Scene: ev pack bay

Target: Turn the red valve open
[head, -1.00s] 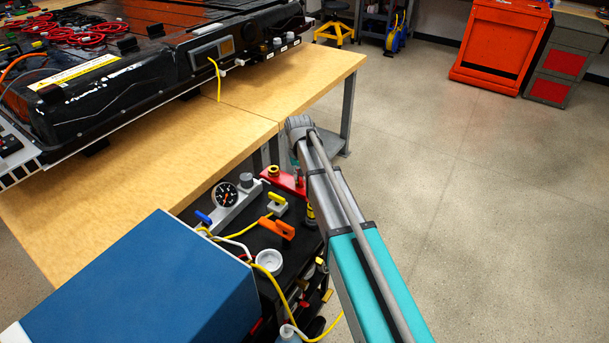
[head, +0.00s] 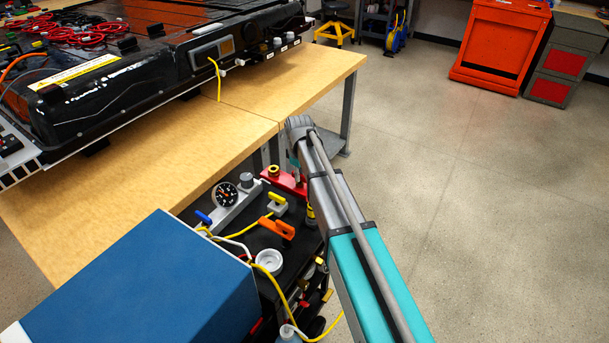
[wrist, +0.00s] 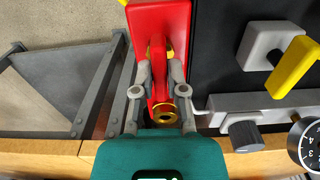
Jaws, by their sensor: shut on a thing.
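The red valve (wrist: 182,28) shows in the wrist view as a red block with a red lever handle (wrist: 157,52) and a brass ring beside the handle's lower end. My gripper (wrist: 160,78) has its two grey fingers on either side of the red handle, shut on it. The handle lies nearly in line with the red block in this view. In the head view the red valve (head: 283,183) is on the dark cart at the bench edge, partly covered by my arm. My fingers are mostly hidden there.
The dark cart top also carries a yellow-handled valve (head: 277,202), an orange-handled valve (head: 278,228), a gauge (head: 226,194) and loose hoses. A blue box (head: 140,285) stands at front left. The wooden bench (head: 225,130) borders the cart. Open floor lies right.

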